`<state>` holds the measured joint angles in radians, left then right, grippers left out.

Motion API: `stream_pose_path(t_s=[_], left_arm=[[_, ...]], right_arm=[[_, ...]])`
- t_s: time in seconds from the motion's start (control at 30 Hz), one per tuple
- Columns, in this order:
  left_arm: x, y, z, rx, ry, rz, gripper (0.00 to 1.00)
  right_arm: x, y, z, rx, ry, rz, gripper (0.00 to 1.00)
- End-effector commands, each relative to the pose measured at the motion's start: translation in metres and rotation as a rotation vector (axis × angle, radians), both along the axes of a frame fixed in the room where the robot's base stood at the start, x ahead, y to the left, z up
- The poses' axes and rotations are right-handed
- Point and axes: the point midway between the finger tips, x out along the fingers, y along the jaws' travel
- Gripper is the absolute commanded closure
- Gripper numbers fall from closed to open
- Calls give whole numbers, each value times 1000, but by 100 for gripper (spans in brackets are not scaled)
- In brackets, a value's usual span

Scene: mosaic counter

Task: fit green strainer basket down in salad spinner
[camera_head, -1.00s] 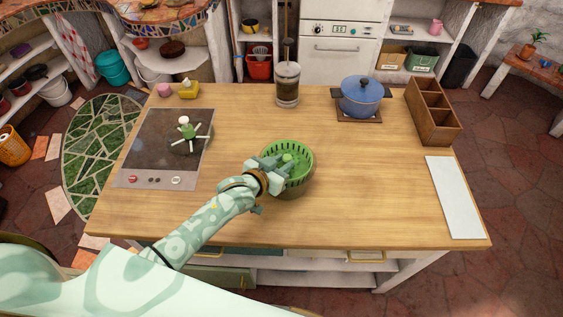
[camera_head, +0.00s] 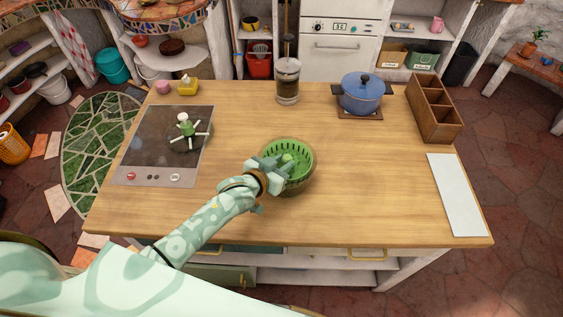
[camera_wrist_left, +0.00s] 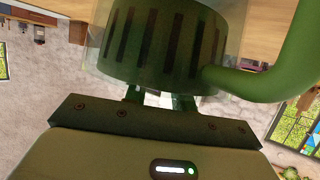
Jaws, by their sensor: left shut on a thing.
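The green strainer basket (camera_head: 296,150) is slotted and sits inside the salad spinner's clear, brownish-looking bowl (camera_head: 300,188) near the middle of the counter. The bowl's rim shows around the basket's far edge. My left gripper (camera_head: 274,167) is shut on the basket at its near left side and hides part of it and of the bowl. In the left wrist view the basket's slotted wall (camera_wrist_left: 165,42) shows through a see-through wall, just beyond the gripper. Whether the basket rests on the bowl's bottom is hidden. My right gripper is out of view.
A french press (camera_head: 288,82), a blue pot (camera_head: 361,93) and a wooden divided box (camera_head: 433,108) stand at the back. A white board (camera_head: 457,195) lies at right. The counter around the bowl is clear.

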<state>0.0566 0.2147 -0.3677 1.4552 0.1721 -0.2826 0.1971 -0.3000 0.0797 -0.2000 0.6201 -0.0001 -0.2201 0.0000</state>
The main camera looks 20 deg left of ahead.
Motion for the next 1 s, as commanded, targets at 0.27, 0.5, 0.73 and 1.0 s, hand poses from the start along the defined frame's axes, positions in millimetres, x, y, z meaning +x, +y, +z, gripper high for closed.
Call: stream_pose_path(t_s=[0.27,0.5,0.73,1.0], left_arm=[[0,0,-4,-1,-2,0,100],[0,0,-8,-1,-2,0,100],[0,0,-11,-1,-2,0,100],[0,0,-14,0,-1,0,55]], right_arm=[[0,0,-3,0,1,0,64],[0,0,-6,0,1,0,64],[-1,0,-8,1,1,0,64],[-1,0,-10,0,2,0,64]])
